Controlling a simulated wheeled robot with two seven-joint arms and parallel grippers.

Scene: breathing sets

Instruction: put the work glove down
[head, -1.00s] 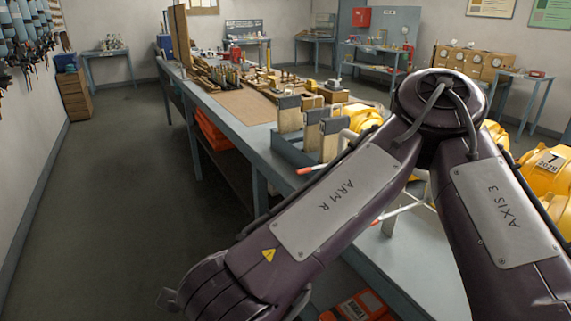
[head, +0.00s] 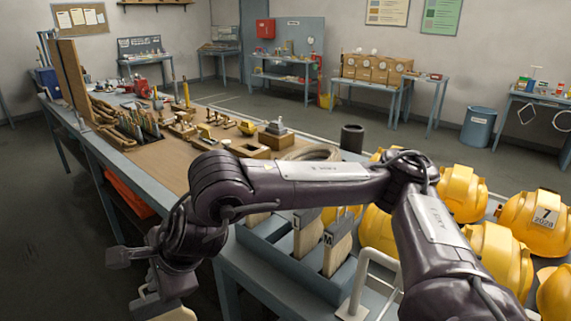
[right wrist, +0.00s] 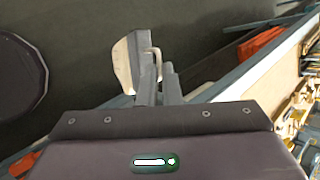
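My right gripper (head: 150,291) hangs at the lower left of the head view, past the near edge of the long workbench. In the right wrist view its fingers (right wrist: 150,70) look closed on a flat, beige work glove (right wrist: 124,64). The glove's lower part also shows at the bottom edge of the head view (head: 168,313). A blue-grey divided rack (head: 284,272) stands on the bench's near end. Beige pieces like gloves stand upright in it, beside grey tabs marked L (head: 300,220) and M (head: 329,239). My forearm hides part of the rack. My left gripper is not in view.
Several yellow helmets (head: 538,222) fill the bench's right side. A white bent rail (head: 377,258) stands beside the rack. Tools and wooden trays (head: 140,125) cover the far bench, with bare brown mat (head: 150,160) near its front edge. Floor (head: 50,240) at left is clear.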

